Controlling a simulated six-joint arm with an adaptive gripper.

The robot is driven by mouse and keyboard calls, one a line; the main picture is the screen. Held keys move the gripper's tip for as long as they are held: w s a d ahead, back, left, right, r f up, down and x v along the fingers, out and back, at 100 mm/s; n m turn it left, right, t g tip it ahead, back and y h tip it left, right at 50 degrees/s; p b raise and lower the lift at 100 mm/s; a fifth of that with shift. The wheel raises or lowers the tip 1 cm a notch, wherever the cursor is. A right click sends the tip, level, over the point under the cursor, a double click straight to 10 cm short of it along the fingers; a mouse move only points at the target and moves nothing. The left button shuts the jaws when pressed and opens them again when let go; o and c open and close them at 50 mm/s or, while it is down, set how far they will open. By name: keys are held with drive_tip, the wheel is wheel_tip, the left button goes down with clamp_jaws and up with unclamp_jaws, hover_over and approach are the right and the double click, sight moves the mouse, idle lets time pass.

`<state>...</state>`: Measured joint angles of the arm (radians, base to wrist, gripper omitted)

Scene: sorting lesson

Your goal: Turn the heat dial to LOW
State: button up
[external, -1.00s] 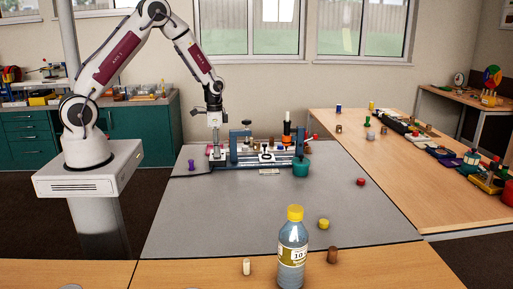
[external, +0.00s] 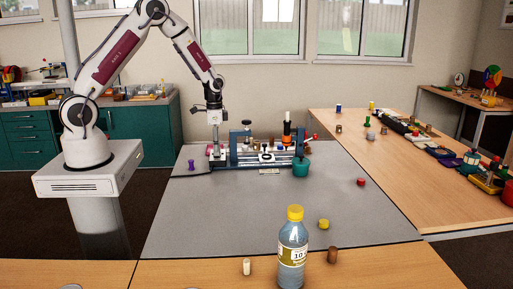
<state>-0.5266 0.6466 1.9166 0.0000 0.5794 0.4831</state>
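My gripper (external: 216,156) points down at the left end of a blue-framed apparatus (external: 233,150) on the grey mat.
A teal cup (external: 300,168) stands at the apparatus's right end, and a purple peg (external: 191,166) to its left. A bottle with a yellow cap (external: 292,255) stands at the front. The grey mat's middle (external: 245,210) is clear.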

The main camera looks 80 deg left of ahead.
wheel_tip(320, 180, up, 11)
idle(0.7)
idle(0.6)
drive_tip(key=s+d+r+t, duration=0.2)
drive_tip(key=s+d+r, duration=0.7)
drive_tip(key=d, duration=0.3)
drive_tip(key=s+d+r+t, duration=0.3)
drive_tip(key=s+d+r, duration=0.6)
drive_tip(key=d, duration=0.3)
drive_tip(key=shift+s+d+r+m+t, duration=0.15)
drive_tip(key=shift+s+m+t, duration=0.15)
drive_tip(key=shift+s, duration=0.45)
idle(3.1)
